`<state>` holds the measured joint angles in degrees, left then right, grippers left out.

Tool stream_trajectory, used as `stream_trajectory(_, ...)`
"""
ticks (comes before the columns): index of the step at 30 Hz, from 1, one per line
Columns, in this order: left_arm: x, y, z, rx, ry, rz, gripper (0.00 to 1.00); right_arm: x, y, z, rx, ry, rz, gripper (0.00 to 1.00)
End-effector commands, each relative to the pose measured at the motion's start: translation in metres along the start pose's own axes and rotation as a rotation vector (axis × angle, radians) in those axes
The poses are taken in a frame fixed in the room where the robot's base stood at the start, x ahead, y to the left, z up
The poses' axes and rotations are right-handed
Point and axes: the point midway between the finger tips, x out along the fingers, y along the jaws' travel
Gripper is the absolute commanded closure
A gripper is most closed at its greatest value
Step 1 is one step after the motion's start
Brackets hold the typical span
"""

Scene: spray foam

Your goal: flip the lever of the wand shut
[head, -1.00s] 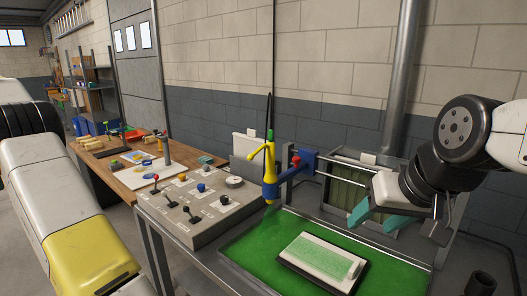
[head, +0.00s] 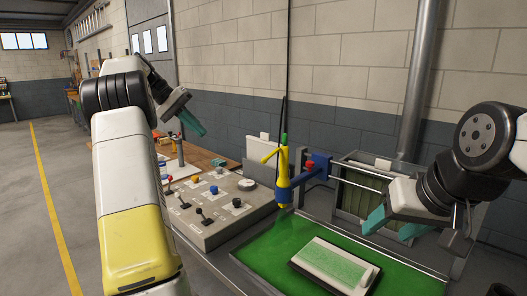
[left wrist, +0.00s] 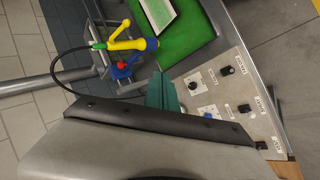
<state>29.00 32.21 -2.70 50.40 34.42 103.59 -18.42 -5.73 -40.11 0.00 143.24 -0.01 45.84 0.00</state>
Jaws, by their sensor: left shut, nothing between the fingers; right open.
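The yellow wand (head: 284,190) hangs upright, nozzle down, in a blue holder (head: 312,170) above the green tray. Its yellow lever (head: 270,155) stands out to the left from the wand's upper part, at an angle to the body. In the left wrist view the wand (left wrist: 135,44) and its lever (left wrist: 118,29) also show, the lever splayed from the body. My left gripper (head: 192,123) is shut and empty, raised left of the wand and apart from it. Its teal fingers (left wrist: 163,93) show in the left wrist view. My right gripper (head: 392,227) is open and empty, right of the wand.
A green tray (head: 262,262) holds a pale panel (head: 338,262) below the wand. Green mist hangs under the nozzle. A grey control box (head: 215,205) with knobs and small levers stands left of the wand. A dark hose rises from the wand's top. A rack stands behind the tray.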

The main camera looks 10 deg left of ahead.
Motion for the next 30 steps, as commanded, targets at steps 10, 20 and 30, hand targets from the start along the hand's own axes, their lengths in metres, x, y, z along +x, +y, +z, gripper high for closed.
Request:
stream_trajectory(10, 0.034, 0.082, 0.003, 0.060, -0.078, 0.138, 1.00, 0.000, 0.000, 0.000, 0.000, 0.000, 0.000, 0.45)
stream_trajectory(20, 0.035, 0.082, 0.003, 0.060, -0.077, 0.138, 1.00, 0.000, 0.000, 0.000, 0.000, 0.000, 0.000, 0.45)
stream_trajectory(30, 0.081, 0.089, 0.008, 0.060, -0.082, 0.138, 1.00, 0.000, 0.000, 0.000, 0.000, 0.000, 0.000, 0.45)
